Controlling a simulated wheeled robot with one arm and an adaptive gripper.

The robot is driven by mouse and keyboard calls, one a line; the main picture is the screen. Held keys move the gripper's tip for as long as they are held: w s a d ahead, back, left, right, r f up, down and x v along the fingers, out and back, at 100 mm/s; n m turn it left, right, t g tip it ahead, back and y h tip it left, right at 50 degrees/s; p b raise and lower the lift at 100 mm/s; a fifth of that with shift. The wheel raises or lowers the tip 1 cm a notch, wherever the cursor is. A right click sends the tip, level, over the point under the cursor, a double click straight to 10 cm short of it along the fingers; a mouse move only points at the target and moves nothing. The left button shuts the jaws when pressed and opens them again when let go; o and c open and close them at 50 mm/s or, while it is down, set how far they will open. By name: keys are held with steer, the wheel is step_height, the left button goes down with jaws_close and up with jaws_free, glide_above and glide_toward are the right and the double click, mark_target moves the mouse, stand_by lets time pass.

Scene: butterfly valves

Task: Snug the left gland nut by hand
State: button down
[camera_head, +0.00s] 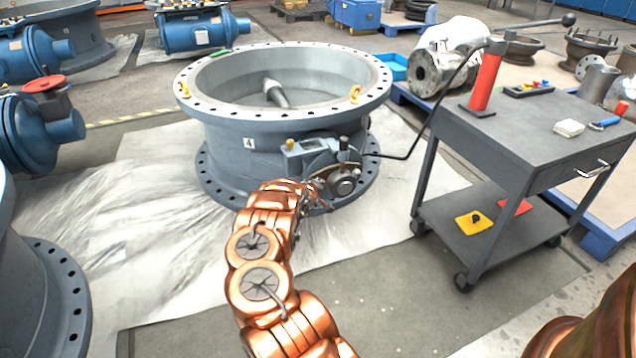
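A large grey-blue butterfly valve body (240,122) marked 4 lies flat on pale sheeting, its round flange facing up. A shaft fitting with a round end (344,182) sticks out of its near side, beside a small boxy unit (308,148). The gland nuts are too small to tell apart here. My copper-coloured arm reaches up from the bottom of the picture to this fitting. My gripper (316,193) is at the left side of the fitting, close to it. I cannot tell whether it touches. Its fingers are small and partly hidden by my arm, so their opening is unclear.
A grey cart (535,125) stands at right with a red hand pump (486,78) on top. A black hose (432,110) runs from the pump area to the fitting. Other blue valves (40,125) stand at left. Sheeting and floor in front of the cart are clear.

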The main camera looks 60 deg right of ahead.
steer(key=shift+m+y, duration=0.3)
steer(key=shift+y, duration=0.1)
steer(key=shift+t, duration=0.3)
steer(key=c, duration=0.8)
jaws_free()
steer(key=shift+c, duration=0.2)
steer(key=n+h+b, duration=0.2)
steer(key=b, duration=0.3)
steer(key=f+n+g+h+b, duration=0.1)
steer(key=n+h+b, duration=0.1)
steer(key=b, duration=0.3)
steer(key=shift+w+a+h+b, duration=0.1)
steer(key=shift+h+b, duration=0.25)
steer(key=shift+h, duration=0.25)
